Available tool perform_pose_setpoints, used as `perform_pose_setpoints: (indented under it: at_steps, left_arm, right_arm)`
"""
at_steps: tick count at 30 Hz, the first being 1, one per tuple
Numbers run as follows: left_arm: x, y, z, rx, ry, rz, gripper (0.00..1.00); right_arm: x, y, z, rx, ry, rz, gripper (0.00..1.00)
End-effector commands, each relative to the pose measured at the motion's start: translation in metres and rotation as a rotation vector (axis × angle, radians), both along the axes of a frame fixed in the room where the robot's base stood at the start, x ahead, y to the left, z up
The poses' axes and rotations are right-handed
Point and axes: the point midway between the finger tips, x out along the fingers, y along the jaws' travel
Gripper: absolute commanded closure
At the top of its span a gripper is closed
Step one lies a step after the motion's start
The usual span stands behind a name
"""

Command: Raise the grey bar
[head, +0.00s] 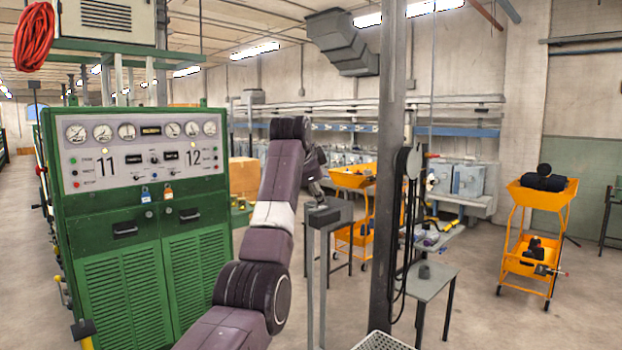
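One of my arms, purple with a white band, rises from the bottom edge left of centre, and I take it as my left. It bends over at the top, and my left gripper (318,196) hangs down, small and dark, at the top of a narrow grey stand (328,219). The fingers are too small and dark to tell open from shut, or whether they touch anything. A dark grey piece shows at the fingertips on the stand top; I cannot tell whether it is the grey bar. My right gripper is not in view.
A green control cabinet (150,240) stands left of my arm. A grey pillar (387,200) with hanging black cables rises right of the stand. A small grey table (430,284) stands beyond it. An orange trolley (543,196) is at the right, with open floor before it.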

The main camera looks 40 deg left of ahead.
Motion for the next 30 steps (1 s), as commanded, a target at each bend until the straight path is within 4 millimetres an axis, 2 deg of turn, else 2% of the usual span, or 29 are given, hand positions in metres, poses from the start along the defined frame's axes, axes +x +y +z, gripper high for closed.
perform_pose_setpoints:
  at_steps: [6, 12, 30]
  left_arm:
    - [-0.029, -0.016, 0.025, 0.002, -0.002, -0.001, 0.56]
    - [-0.048, -0.025, 0.039, -0.001, 0.001, 0.000, 0.56]
    - [-0.053, -0.028, 0.043, -0.001, 0.002, -0.001, 0.56]
  right_arm:
    - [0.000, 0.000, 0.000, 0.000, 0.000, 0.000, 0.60]
    - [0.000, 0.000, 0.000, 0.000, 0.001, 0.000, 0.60]
    - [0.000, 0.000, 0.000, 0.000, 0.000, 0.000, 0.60]
